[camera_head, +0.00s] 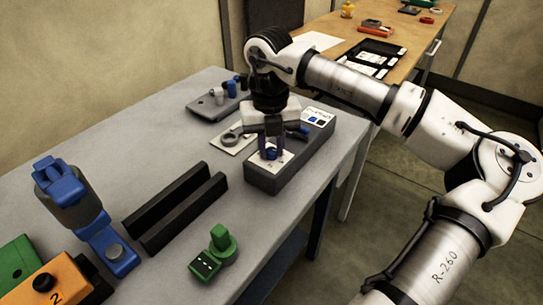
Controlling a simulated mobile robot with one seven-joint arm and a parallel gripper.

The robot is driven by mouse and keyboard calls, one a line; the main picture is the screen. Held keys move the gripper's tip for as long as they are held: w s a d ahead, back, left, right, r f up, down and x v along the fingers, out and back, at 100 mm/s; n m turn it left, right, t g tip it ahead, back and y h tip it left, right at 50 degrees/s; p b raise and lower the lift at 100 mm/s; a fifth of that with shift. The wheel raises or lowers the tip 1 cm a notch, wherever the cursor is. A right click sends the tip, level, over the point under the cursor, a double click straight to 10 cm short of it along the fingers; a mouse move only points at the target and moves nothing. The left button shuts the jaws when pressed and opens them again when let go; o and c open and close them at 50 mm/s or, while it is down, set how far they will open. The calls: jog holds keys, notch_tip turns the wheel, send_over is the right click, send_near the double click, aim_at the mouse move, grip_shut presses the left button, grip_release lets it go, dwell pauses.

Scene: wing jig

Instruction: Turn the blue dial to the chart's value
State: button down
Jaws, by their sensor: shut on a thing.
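The blue dial (271,153) sits on the pale top plate of a long grey box (263,180) on the grey table. My gripper (271,148) points down over the box, with its fingers on both sides of the dial, and is shut on it. The fingers hide much of the dial, and its pointer cannot be read. A small white chart (318,116) with blue and dark marks lies at the far end of the box. Its print is too small to read.
Two black rails (176,211), a green part (217,250), a blue clamp-like device (85,215) and an orange box (50,283) stand to the left. A grey block with pegs (218,103) stands behind. A wooden bench (440,30) is at the back right.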

aim_at(270, 151)
jog(key=shift+m+b, duration=1.25)
jog(key=shift+m, duration=0.45)
jog(key=c, duration=1.2)
grip_release()
notch_tip(270, 151, up, 14)
jog(key=shift+a, duration=0.15)
jog(key=shift+f, duration=0.15)
